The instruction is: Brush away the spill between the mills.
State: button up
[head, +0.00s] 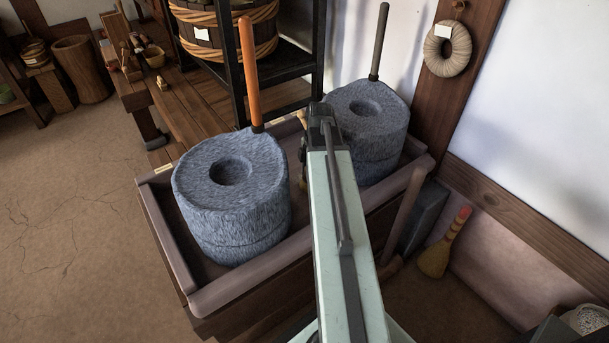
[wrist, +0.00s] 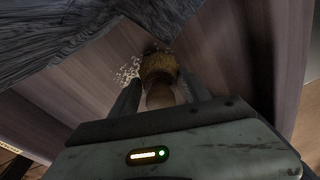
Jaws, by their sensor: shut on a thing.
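Two grey stone mills stand in a wooden tray (head: 245,284): the left mill (head: 215,205) has an orange upright handle, the right mill (head: 362,112) a dark one. In the wrist view my gripper (wrist: 158,95) is shut on a small brush (wrist: 158,66) with a rounded wooden handle and tan bristles. The bristles are down at the tray floor. The spill (wrist: 128,70), a patch of pale grains, lies just left of the bristles, partly beside the dark stone at upper left.
The tray has a raised rim all round. A black shelf frame (head: 284,70) with a roped tub (head: 225,30) stands behind it. A wooden bench (head: 190,110) is at back left. A short broom (head: 440,250) leans at the right wall. The floor at left is clear.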

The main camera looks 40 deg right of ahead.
jog(key=shift+s+d+f, duration=0.15)
jog(key=shift+s+d, duration=0.1)
jog(key=shift+s, duration=0.3)
jog(key=shift+s+a, duration=0.1)
jog(key=shift+s, duration=0.95)
jog(key=shift+c, duration=1.3)
